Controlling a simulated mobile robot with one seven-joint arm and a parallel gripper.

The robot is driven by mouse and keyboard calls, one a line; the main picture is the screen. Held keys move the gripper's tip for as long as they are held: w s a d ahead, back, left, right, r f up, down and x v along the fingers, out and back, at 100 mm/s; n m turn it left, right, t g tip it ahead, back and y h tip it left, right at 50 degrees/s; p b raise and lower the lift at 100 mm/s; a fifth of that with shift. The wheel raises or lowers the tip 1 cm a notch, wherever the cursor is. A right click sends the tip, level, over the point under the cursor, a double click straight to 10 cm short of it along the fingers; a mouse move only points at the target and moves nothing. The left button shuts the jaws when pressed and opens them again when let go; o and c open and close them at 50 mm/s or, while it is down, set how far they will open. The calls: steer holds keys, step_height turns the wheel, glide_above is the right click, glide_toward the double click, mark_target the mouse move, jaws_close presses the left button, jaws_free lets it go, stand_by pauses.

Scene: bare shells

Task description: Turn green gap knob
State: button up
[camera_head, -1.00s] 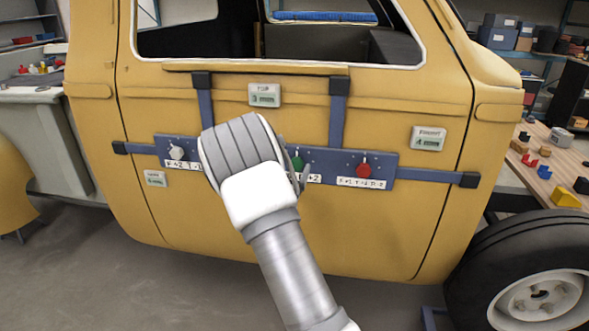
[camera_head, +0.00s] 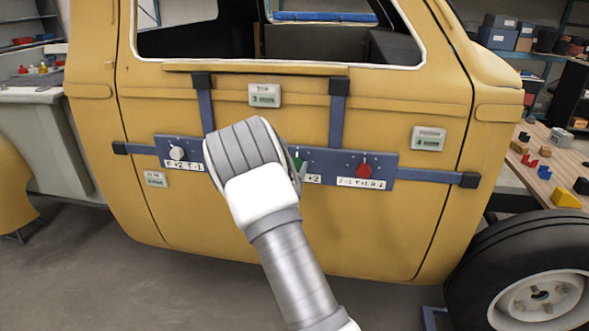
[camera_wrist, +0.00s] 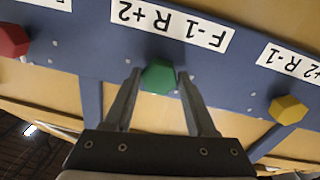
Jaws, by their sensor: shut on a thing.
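The green knob (camera_wrist: 158,75) sits on a blue panel (camera_head: 335,161) strapped across a yellow car door. It appears upside down in the wrist view, beside a white label (camera_wrist: 172,25) reading "F-1 R +2". My gripper (camera_wrist: 160,77) has one finger on each side of the green knob and is shut on it. In the head view the green knob (camera_head: 298,163) shows only partly at the right edge of my wrist, which hides much of the panel's middle. Whether the knob has turned is hard to tell.
A yellow knob (camera_wrist: 288,110) shows beside my gripper in the wrist view. Small cards (camera_head: 265,95) are on the door. A wheel (camera_head: 535,300) and workbench stand at right.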

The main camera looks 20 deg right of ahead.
steer(key=shift+f+m+b, duration=0.1)
steer(key=shift+m+b, duration=0.3)
steer(key=shift+b, duration=0.25)
steer(key=shift+f+m+b, duration=0.1)
steer(key=shift+m+b, duration=0.5)
steer(key=shift+b, duration=0.4)
steer(key=m+b, duration=0.2)
steer(key=b, duration=0.1)
steer(key=shift+b, duration=0.3)
steer(key=m+b, duration=0.3)
steer(key=b, duration=0.1)
steer(key=shift+m, duration=0.3)
steer(key=shift+r+m+b, duration=0.2)
steer(key=shift+m+b, duration=0.3)
steer(key=shift+b, duration=0.2)
steer(key=shift+r, duration=0.1)
steer(key=o, duration=1.4)
